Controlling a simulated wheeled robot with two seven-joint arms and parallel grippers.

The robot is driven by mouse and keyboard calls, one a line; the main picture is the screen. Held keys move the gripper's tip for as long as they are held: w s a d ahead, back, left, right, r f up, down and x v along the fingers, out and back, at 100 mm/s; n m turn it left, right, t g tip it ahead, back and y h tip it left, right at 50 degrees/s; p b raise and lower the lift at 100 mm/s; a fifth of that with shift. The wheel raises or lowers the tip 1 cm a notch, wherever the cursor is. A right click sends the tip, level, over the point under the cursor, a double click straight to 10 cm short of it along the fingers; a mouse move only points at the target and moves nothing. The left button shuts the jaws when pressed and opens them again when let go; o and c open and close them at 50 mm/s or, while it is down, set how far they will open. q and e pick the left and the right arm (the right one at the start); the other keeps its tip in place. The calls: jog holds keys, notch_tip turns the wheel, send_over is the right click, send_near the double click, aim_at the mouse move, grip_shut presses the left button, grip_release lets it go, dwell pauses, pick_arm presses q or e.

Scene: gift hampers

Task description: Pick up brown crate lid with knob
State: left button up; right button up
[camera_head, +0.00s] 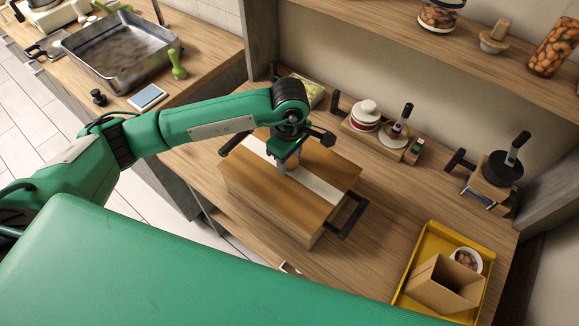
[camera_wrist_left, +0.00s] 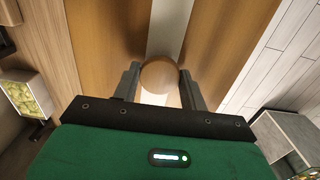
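The brown crate lid (camera_head: 262,186) is a flat wooden panel with a pale stripe across its middle. It lies on the wooden crate (camera_head: 262,217), with black handles at the crate's ends. In the left wrist view, the lid's round wooden knob (camera_wrist_left: 159,76) stands on the pale stripe between the two fingers of my left gripper (camera_wrist_left: 159,82). The fingers sit close against both sides of the knob. In the head view, my left gripper (camera_head: 285,168) reaches down over the lid's middle, and the knob is hidden. My right gripper is not in view.
A yellow tray (camera_head: 416,262) with an open cardboard box (camera_head: 443,284) and a small bowl (camera_head: 467,259) is at the right. Wooden holders with jars (camera_head: 367,117) line the back wall. A metal basin (camera_head: 120,45) stands on the left counter. A shelf runs above.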

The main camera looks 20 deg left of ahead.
pick_arm(q)
jog(key=c, duration=0.3)
jog(key=shift+r, duration=0.1)
